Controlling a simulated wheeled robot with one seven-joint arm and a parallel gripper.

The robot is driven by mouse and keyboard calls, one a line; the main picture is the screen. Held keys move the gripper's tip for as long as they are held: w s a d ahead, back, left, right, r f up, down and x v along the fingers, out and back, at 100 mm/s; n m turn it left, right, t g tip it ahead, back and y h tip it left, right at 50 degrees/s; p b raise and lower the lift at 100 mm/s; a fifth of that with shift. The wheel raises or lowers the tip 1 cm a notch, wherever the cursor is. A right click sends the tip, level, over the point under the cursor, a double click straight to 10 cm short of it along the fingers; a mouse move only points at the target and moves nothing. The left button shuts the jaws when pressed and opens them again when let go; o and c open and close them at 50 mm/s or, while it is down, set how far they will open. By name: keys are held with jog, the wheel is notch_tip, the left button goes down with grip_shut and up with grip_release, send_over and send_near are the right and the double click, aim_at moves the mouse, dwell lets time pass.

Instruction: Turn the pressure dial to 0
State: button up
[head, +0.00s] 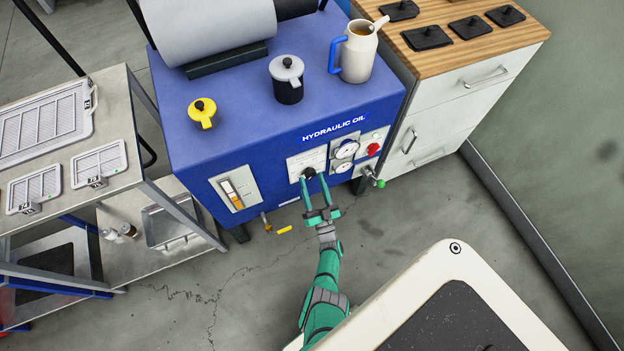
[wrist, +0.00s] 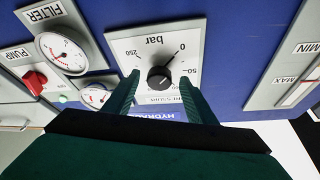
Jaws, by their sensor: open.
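The pressure dial is a black knob (wrist: 160,77) on a white plate (wrist: 188,40) marked "bar", with 0, 50 and 250 legible. The wrist view shows the plate upside down. A thin pointer line at the knob appears to aim up and right, towards the 0 mark. In the head view the knob (head: 309,172) is on the front of the blue hydraulic oil unit (head: 240,150). My green gripper (head: 318,190) is open in front of it. In the wrist view its fingers (wrist: 160,80) stand either side of the knob, with gaps on both sides.
Right of the dial in the head view are round gauges (head: 345,150), a red knob (head: 373,149) and a green-tipped valve (head: 380,183). A level gauge (head: 233,191) is to the left, and a yellow-handled tap (head: 284,230) is below. A metal rack (head: 150,215) stands left.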

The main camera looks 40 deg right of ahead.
jog(key=v, duration=0.9)
jog(key=shift+s+f, duration=0.15)
jog(key=shift+s, duration=0.15)
